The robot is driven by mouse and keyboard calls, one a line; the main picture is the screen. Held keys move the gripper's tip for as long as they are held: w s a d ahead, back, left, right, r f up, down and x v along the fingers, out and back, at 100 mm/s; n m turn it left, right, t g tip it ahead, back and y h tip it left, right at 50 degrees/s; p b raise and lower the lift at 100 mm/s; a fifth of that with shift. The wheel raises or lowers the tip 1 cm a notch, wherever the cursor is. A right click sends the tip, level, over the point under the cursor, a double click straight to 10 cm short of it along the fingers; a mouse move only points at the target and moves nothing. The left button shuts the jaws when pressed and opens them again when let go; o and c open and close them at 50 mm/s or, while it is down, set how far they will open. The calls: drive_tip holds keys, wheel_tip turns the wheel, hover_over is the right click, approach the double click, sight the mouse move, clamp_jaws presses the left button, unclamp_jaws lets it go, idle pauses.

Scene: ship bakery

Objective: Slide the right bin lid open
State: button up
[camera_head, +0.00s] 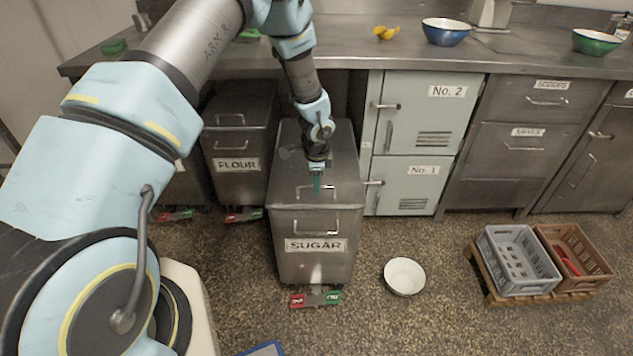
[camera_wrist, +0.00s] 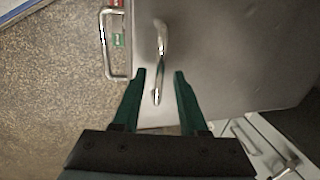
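The right bin is the steel one labelled SUGAR (camera_head: 316,246), pulled out in front of the counter. Its flat lid (camera_head: 288,165) covers the top in the head view. The lid fills much of the wrist view (camera_wrist: 235,50). A bar handle (camera_wrist: 161,40) stands on the lid. My gripper (camera_head: 317,190) points down over the front part of the lid, at this handle. In the wrist view my gripper (camera_wrist: 160,73) is open, with one green finger on each side of the handle's near end. I cannot tell whether the fingers touch it.
The FLOUR bin (camera_head: 237,140) stands to the left, partly under the counter (camera_head: 345,55). Grey lockers (camera_head: 408,145) stand close on the right. A white bowl (camera_head: 405,276) lies on the floor to the right, and crates (camera_head: 518,262) sit on a pallet farther right.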

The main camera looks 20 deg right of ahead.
clamp_jaws()
idle(1.2)
